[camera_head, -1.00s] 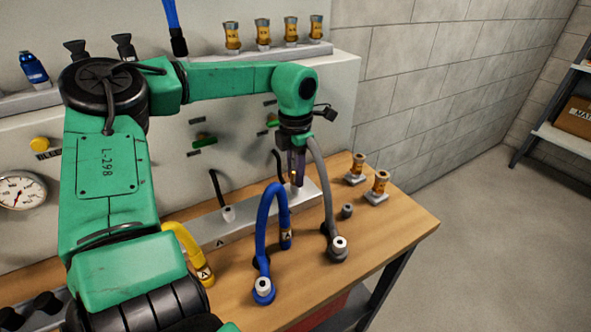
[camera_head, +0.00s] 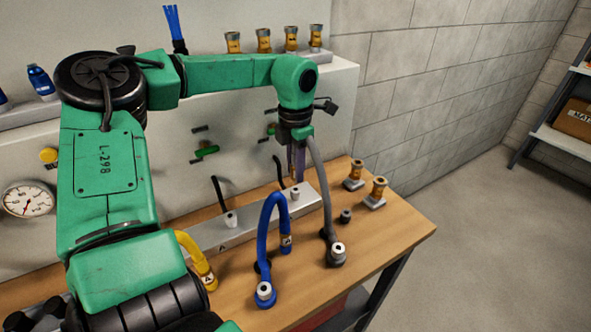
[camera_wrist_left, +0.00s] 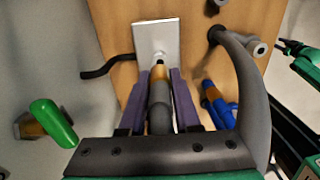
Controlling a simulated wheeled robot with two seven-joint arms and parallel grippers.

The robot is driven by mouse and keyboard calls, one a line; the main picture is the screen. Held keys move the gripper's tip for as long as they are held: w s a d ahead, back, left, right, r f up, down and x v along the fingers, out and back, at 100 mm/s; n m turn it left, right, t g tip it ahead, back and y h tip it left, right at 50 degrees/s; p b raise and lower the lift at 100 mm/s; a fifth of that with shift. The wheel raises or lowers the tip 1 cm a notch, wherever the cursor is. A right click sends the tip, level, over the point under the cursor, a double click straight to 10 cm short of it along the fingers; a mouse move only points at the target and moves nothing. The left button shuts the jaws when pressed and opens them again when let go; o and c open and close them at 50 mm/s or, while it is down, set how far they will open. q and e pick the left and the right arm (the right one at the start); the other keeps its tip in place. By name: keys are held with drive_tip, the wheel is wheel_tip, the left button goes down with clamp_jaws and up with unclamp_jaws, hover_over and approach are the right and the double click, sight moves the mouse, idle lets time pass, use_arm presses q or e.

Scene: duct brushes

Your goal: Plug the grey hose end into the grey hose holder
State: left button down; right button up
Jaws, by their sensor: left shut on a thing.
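My left gripper (camera_head: 297,178) is shut on the end of the grey hose and points down over the far end of the metal rail. In the left wrist view the grey hose end (camera_wrist_left: 159,98) lies between the purple fingers, with its brass tip (camera_wrist_left: 158,72) facing the pale grey hose holder (camera_wrist_left: 159,57). The holder (camera_head: 295,194) stands on the rail just below the fingertips in the head view. The tip lines up closely with it, but I cannot tell whether they touch. The grey hose (camera_head: 323,190) arcs down to its table fitting. My right gripper is not seen.
A blue hose (camera_head: 265,230) arches left of the grey one, and a yellow hose (camera_head: 190,247) lies further left. Brass fittings (camera_head: 376,190) stand at the table's right. The panel with green valves (camera_head: 207,151) rises behind the rail (camera_head: 255,222).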

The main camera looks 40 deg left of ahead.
use_arm(q)
drive_tip(key=shift+r+p, duration=0.8)
drive_tip(key=shift+r, duration=0.45)
